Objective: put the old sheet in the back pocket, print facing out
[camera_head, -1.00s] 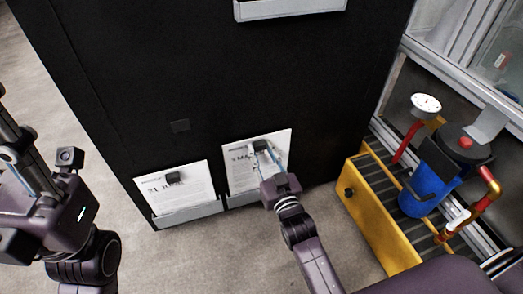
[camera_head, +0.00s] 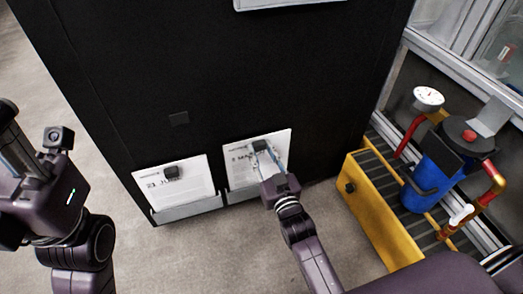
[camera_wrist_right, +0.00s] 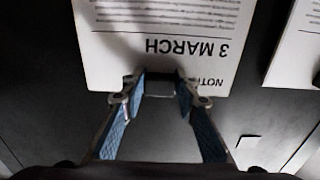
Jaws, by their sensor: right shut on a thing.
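A white sheet headed "3 MARCH" (camera_head: 238,175) stands in the right low grey pocket (camera_head: 243,196) on the black cabinet, print facing out. Its heading appears upside down in the right wrist view (camera_wrist_right: 187,47). A black clip (camera_wrist_right: 158,84) sits at its top edge. My right gripper (camera_head: 260,147) is shut on this clip, its fingers (camera_wrist_right: 158,88) on either side of it. A second printed sheet (camera_head: 180,185), headed "JUNE" with a hard-to-read day, stands in the left low pocket (camera_head: 187,211) under its own black clip (camera_head: 171,172). My left gripper (camera_head: 40,190) is at the left, fingers unclear.
The black cabinet face (camera_head: 220,70) carries a small dark square (camera_head: 179,119) and, at the top, a light grey ledge or pocket (camera_head: 290,3), partly cut off. A yellow stand (camera_head: 380,215) with a blue canister (camera_head: 432,183) is close on the right. Floor is clear in front.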

